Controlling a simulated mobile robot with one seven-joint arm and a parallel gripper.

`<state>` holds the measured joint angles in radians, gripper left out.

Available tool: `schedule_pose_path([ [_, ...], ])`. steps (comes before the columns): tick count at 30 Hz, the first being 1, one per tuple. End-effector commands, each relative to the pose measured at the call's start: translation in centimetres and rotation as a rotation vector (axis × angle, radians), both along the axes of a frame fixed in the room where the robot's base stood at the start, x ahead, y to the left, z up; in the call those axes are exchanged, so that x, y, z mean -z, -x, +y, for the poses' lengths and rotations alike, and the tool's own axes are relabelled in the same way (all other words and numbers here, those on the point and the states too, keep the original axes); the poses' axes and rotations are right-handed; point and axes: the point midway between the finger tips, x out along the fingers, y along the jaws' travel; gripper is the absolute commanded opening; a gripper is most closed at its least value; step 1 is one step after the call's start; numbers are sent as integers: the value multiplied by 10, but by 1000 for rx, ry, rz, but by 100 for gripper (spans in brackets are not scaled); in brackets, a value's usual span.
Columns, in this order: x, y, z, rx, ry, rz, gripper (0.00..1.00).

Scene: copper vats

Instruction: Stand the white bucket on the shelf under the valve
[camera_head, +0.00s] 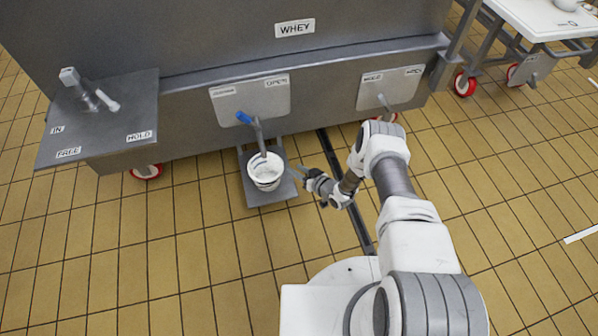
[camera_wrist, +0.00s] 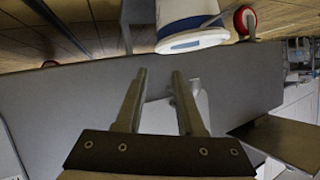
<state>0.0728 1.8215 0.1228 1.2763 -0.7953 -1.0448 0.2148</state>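The white bucket (camera_head: 264,179) stands upright on the grey shelf (camera_head: 254,201) that juts out low from the vat. The valve (camera_head: 259,137), a grey pipe with a blue handle, comes down from the vat, and its lower end overlaps the bucket's open top in the head view. My gripper (camera_head: 302,170) is just right of the bucket, apart from it. In the wrist view my gripper (camera_wrist: 158,78) has its two fingers apart with nothing held between them. The bucket (camera_wrist: 188,14) shows there beyond the fingertips, with a blue band, cut off by the top edge.
The big steel vat labelled WHEY (camera_head: 350,62) fills the back. A side panel (camera_head: 125,105) labelled IN, FREE and HOLD carries a lever at left. A second panel (camera_head: 398,82) sits right of the valve. A white-topped table (camera_head: 540,20) stands far right. The tiled floor (camera_head: 130,260) in front is clear.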

Motion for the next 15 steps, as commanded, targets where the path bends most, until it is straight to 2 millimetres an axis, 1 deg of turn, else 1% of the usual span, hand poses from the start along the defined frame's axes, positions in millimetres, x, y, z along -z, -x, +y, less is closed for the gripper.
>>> schedule_pose_path([
  [12, -3, -3, 2, 0, 1, -1, 38],
  [15, -12, -12, -1, 3, 16, -2, 38],
])
